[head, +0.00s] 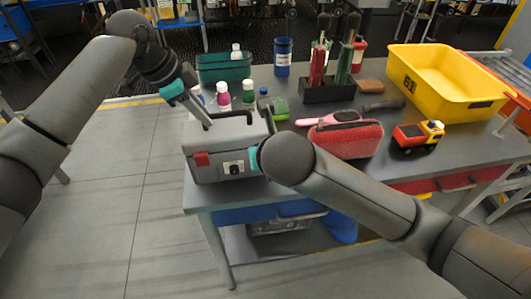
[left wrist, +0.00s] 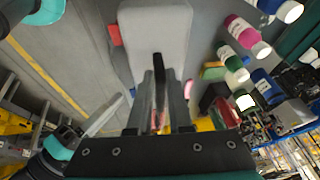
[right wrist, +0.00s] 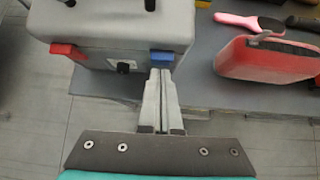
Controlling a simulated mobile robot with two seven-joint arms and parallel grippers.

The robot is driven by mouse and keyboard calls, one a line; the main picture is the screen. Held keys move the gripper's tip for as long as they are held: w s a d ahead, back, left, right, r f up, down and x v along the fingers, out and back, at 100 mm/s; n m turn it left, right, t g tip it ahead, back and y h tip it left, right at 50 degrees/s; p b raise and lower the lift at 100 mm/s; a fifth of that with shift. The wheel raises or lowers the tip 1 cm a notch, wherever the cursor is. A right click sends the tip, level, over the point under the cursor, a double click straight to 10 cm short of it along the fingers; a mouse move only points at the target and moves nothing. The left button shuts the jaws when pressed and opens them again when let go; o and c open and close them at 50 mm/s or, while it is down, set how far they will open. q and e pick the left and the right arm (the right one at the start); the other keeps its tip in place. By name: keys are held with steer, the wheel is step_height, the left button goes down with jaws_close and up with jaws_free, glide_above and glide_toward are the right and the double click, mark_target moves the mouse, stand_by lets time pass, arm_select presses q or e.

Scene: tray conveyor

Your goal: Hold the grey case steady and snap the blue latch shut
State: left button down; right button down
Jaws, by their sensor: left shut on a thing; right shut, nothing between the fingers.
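The grey case (head: 216,135) stands upright on the near left part of the table. My left gripper (head: 207,121) comes down on its top and is shut on the dark handle; the left wrist view shows the handle (left wrist: 158,75) between the fingers. The blue latch (right wrist: 162,57) is at the right of the case's front, by the lid seam; I cannot tell whether it is fully shut. My right gripper (right wrist: 160,76) is shut and empty, its tips just below the blue latch, perhaps touching. In the head view my right arm hides that latch.
A red latch (right wrist: 68,50) and a dark knob (right wrist: 123,67) are on the case's front. A red pouch (head: 346,139) and a toy truck (head: 417,136) lie to the right. Bottles (head: 223,96) stand behind the case. A yellow bin (head: 462,100) is at the back right.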

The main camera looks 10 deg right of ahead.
arm_select(q)
steer(key=shift+s+f, duration=0.1)
steer(key=shift+f, duration=0.15)
arm_select(e)
step_height(320, 180, up, 9)
steer(key=s, duration=0.1)
steer(key=shift+s+r, duration=0.2)
stand_by(0.5)
arm_select(q)
steer(key=c, duration=0.8)
jaws_free()
steer(key=shift+r, duration=0.15)
steer(key=shift+o, duration=0.2)
steer(key=shift+r, duration=0.1)
